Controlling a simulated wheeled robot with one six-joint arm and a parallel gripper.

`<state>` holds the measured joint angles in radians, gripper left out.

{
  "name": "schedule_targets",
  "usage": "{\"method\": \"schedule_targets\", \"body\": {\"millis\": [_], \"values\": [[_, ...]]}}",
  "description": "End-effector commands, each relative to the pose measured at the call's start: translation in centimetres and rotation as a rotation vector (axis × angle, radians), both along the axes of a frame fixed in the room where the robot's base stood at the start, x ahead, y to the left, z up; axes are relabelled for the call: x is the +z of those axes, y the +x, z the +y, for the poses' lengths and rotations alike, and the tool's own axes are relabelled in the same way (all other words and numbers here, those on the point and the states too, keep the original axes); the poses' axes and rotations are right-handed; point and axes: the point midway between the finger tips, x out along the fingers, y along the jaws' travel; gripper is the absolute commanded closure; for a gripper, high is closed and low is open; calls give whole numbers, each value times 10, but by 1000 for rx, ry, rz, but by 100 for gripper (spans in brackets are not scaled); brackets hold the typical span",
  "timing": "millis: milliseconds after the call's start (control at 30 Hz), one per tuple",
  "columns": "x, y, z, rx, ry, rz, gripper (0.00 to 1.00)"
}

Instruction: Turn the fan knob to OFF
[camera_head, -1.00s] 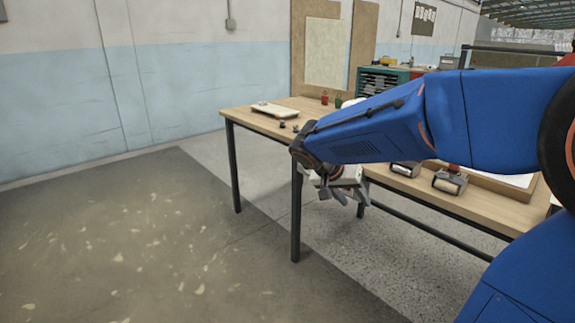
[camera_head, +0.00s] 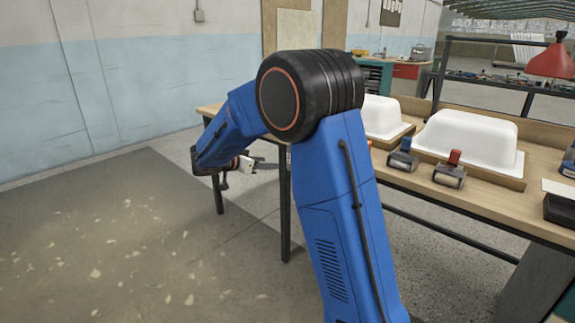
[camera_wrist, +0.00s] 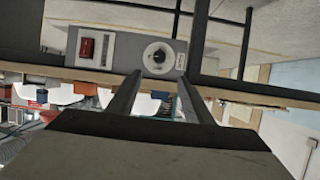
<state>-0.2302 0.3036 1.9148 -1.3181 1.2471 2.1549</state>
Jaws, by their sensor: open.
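The fan knob (camera_wrist: 158,54), a round black knob with a white pointer mark on a dial, sits on a grey control box (camera_wrist: 121,50) in the wrist view. The wrist view appears upside down, and the box is at the table's front edge. My gripper (camera_wrist: 158,74) is open and empty, its two fingers apart and pointing towards the knob, one to each side. They appear short of it. The dial's lettering is too small to read. In the head view my gripper (camera_head: 246,166) is near the table's left part; the knob cannot be made out there.
A red switch (camera_wrist: 99,47) is on the same box. On the wooden table (camera_head: 470,198) stand white tub shells (camera_head: 466,142) and hand tools with a blue (camera_head: 403,155) and a red part (camera_head: 451,170). The floor left of the table is clear.

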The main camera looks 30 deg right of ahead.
Motion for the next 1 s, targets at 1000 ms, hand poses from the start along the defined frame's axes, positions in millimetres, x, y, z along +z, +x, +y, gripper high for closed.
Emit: {"method": "schedule_targets", "body": {"millis": [1000], "values": [[-61,49,-138,-2,1,3,54]]}}
